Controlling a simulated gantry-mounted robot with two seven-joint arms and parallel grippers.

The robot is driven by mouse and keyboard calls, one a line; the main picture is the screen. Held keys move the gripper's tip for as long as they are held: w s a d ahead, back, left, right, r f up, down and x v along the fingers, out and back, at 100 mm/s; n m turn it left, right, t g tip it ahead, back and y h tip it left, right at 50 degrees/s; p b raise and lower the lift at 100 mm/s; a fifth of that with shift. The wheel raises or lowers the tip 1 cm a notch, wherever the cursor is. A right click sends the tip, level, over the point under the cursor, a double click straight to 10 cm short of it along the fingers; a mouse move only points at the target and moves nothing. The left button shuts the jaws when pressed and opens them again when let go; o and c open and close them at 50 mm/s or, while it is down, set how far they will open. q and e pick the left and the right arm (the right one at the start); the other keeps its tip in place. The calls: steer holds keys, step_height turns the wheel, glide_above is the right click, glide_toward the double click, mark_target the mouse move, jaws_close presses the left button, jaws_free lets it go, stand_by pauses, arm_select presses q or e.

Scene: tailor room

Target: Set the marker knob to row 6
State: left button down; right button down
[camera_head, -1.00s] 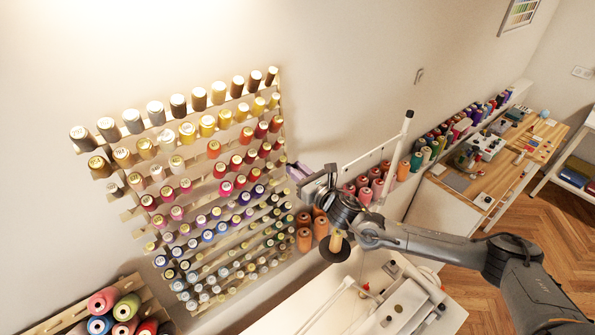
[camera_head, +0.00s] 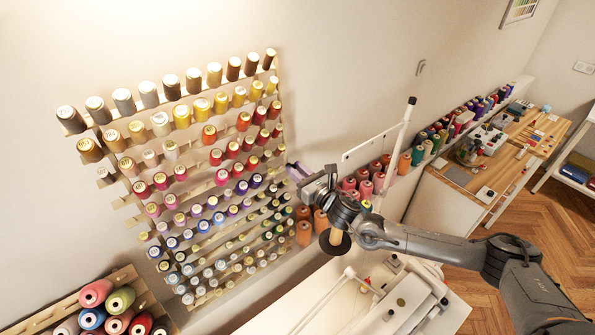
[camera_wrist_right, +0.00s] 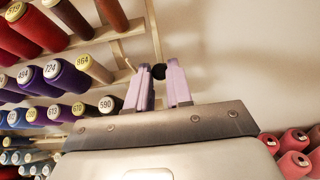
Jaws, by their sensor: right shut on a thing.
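The marker knob (camera_wrist_right: 158,71) is a small black ball in the right wrist view. It sits between the lilac fingertips of my right gripper (camera_wrist_right: 159,84), which is shut on it. A thin pale upright strip (camera_wrist_right: 154,30) runs above the knob, beside the thread rack. In the head view my right gripper (camera_head: 299,172) is at the right edge of the thread rack (camera_head: 284,128), around its middle rows. The knob is too small or hidden to make out there. My left gripper is not in view.
Several rows of thread spools (camera_head: 202,107) stick out from the rack, close left of my right gripper. Pink cones (camera_head: 366,187) stand on a shelf to the right. A white table with a sewing machine (camera_head: 400,300) is below. The wall above the gripper is bare.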

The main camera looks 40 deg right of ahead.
steer(key=c, duration=1.1)
jaws_free()
steer(key=shift+f, duration=0.4)
steer(key=shift+o, duration=0.3)
steer(key=shift+r, duration=0.1)
steer(key=s+b, duration=0.2)
steer(key=s, duration=0.8)
steer(key=shift+s+a, duration=0.15)
steer(key=shift+s, duration=0.25)
steer(key=shift+s+r, duration=0.1)
